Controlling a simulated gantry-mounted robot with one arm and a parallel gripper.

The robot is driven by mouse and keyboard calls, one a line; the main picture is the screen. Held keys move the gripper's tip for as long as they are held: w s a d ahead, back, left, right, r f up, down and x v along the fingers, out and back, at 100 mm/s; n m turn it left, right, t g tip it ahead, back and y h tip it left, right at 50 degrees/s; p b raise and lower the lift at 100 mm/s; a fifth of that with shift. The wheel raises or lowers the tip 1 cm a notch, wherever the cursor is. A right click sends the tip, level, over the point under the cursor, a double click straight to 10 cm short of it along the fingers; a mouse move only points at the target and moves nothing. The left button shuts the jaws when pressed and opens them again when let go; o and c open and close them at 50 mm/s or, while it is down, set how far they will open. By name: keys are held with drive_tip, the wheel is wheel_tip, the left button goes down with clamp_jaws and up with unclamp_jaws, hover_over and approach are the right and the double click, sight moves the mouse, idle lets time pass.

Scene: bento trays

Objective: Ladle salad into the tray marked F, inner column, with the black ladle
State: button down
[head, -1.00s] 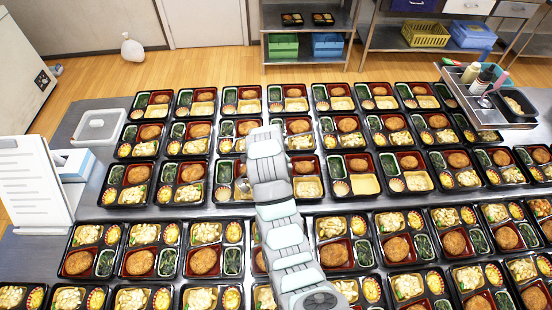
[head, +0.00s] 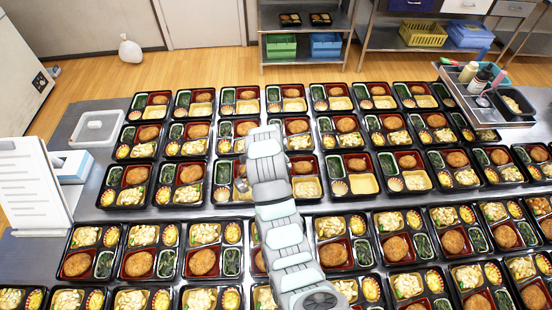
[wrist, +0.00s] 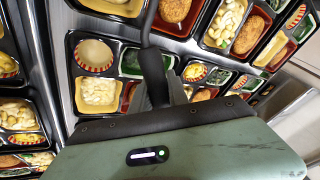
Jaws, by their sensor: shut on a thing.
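The black ladle (wrist: 152,62) is in my gripper (wrist: 165,97), its dark handle between the fingers in the wrist view. The handle runs up to the top edge of that view, and its bowl is not clearly visible. Just left of it is a bento tray (wrist: 72,66) with pale salad (wrist: 100,91) in one compartment and a pale round cup above it. In the head view my arm covers the gripper, above the middle rows of trays. I cannot read any letter F, so I cannot tell which tray it marks.
Rows of filled black bento trays (head: 128,198) crowd the metal table (head: 85,208). A metal caddy (head: 478,98) with bottles stands at the right back. Little table surface is free.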

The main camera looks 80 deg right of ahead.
idle(0.4)
drive_tip(key=shift+r+p, duration=0.4)
drive_tip(key=shift+r, duration=2.6)
drive_tip(key=shift+f, duration=0.1)
